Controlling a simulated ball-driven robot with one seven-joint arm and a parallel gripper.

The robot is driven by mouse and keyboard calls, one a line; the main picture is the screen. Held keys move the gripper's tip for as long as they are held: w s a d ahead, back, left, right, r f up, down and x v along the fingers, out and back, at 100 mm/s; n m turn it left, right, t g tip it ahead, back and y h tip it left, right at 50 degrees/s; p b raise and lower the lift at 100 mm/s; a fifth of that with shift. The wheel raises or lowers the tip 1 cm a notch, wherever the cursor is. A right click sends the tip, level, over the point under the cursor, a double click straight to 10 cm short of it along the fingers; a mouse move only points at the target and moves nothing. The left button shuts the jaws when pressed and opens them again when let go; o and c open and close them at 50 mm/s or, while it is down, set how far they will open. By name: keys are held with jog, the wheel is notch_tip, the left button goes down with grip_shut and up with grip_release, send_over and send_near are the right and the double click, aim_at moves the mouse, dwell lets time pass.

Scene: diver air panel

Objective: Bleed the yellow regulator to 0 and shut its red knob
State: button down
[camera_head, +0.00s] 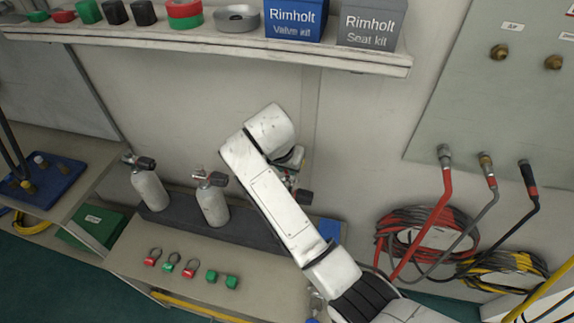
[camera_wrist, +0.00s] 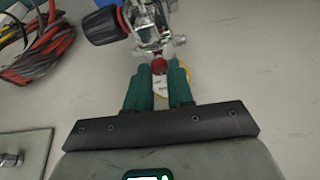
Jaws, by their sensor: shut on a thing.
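In the wrist view, my gripper (camera_wrist: 159,72) has its two green fingers on either side of a small red knob (camera_wrist: 159,65) and is shut on it. The knob sits on a silver metal regulator (camera_wrist: 150,32), which has a black handwheel (camera_wrist: 101,26) with a red ring at its left. A yellow-rimmed round part (camera_wrist: 187,80) with a pale face shows behind and between the fingers. It is mostly hidden, and I cannot read it.
Two pale cylinders (camera_head: 150,188) (camera_head: 213,204) with valves stand left of my arm. A shelf (camera_head: 200,45) with kit boxes hangs above. Coiled hoses (camera_head: 425,235) hang at the right beneath a wall panel (camera_head: 510,110).

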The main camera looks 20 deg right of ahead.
dwell(0.3)
jog(key=c, duration=1)
grip_release()
jog(key=shift+r, duration=0.15)
jog(key=shift+v, duration=5.3)
jog(key=shift+a, duration=0.1)
